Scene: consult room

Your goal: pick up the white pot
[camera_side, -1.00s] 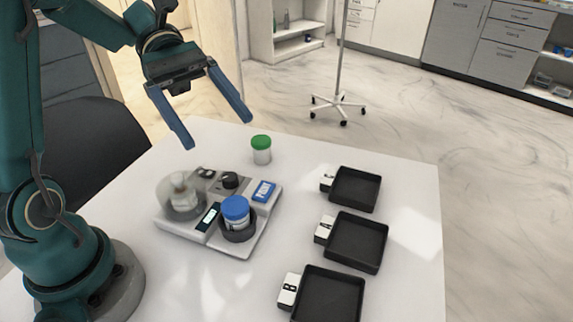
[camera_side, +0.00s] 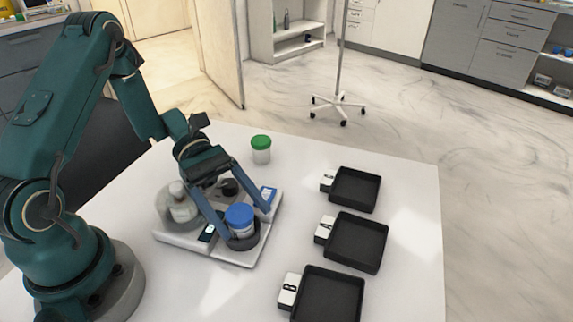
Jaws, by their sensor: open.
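A white pot (camera_side: 183,207) with a white lid stands inside a clear, rounded cover at the left of a white device (camera_side: 178,239). A pot with a blue lid (camera_side: 240,215) sits in a dark round holder at the device's front right. My gripper (camera_side: 249,226) is open and points down at the device, with one finger on each side of the blue-lidded pot. I cannot tell whether the fingers touch it. The white pot is to the left of my gripper.
A pot with a green lid (camera_side: 261,149) stands alone behind the device. Three black trays, the back one (camera_side: 356,189), the middle one (camera_side: 357,243) and the front one (camera_side: 328,297), line the right side with white label blocks. Clear table lies between device and trays.

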